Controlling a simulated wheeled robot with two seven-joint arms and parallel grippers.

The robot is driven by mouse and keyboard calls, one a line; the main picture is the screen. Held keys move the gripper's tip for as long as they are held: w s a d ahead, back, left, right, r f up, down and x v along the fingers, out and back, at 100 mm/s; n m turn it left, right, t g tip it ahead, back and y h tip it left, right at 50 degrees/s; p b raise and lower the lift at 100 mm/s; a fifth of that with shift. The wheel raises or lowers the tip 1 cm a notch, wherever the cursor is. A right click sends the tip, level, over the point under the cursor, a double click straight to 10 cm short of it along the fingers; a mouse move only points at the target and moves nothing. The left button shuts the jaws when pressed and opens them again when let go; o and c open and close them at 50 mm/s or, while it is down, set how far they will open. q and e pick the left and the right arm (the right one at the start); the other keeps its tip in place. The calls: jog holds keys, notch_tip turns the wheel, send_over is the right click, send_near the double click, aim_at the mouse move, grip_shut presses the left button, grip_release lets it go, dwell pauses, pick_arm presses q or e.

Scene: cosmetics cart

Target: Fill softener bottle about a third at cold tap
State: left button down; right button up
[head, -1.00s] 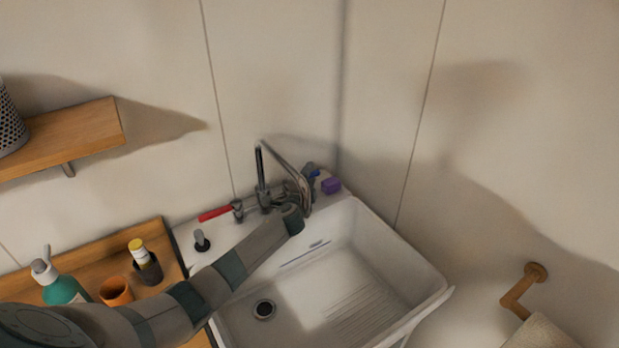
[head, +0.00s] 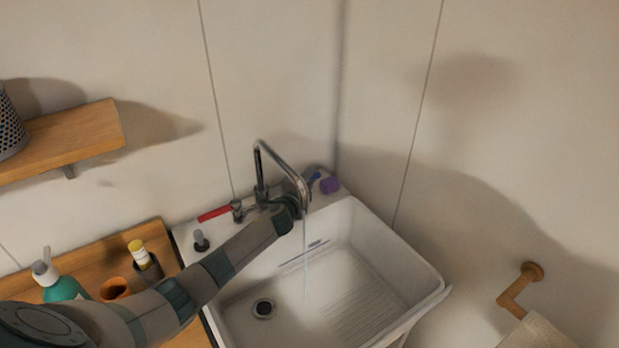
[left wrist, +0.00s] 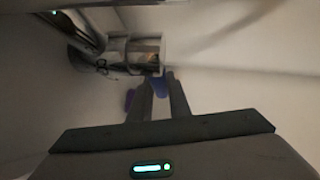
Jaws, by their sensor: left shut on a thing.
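The tap's chrome spout (head: 280,160) arches over the sink, and a thin stream of water (head: 306,260) falls from it into the basin. The blue cold tap handle (head: 314,178) is just right of the spout. My left gripper (left wrist: 160,83) is shut on this blue handle (left wrist: 161,86), seen between its fingertips in the left wrist view. In the head view my wrist and the tap hide most of those fingers. The red tap handle (head: 214,214) is on the left. I cannot pick out the softener bottle for certain. My right gripper is not in view.
The white sink (head: 430,285) has a drain and ribbed floor. A teal pump bottle (head: 64,288), orange cup (head: 115,289) and yellow-capped bottle (head: 139,252) stand on the wooden top. A wooden shelf (head: 75,140) juts out above.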

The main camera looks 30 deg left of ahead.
pick_arm(q)
jog(key=c, duration=1.7)
grip_release()
jog(key=shift+o, duration=0.2)
jog(key=shift+s, duration=0.15)
jog(key=s+d+r+b, duration=0.1)
jog(key=s+r+b, duration=0.1)
jog(key=s, duration=1.5)
jog(key=shift+d+r+b, duration=0.35)
jog(key=shift+b, duration=0.3)
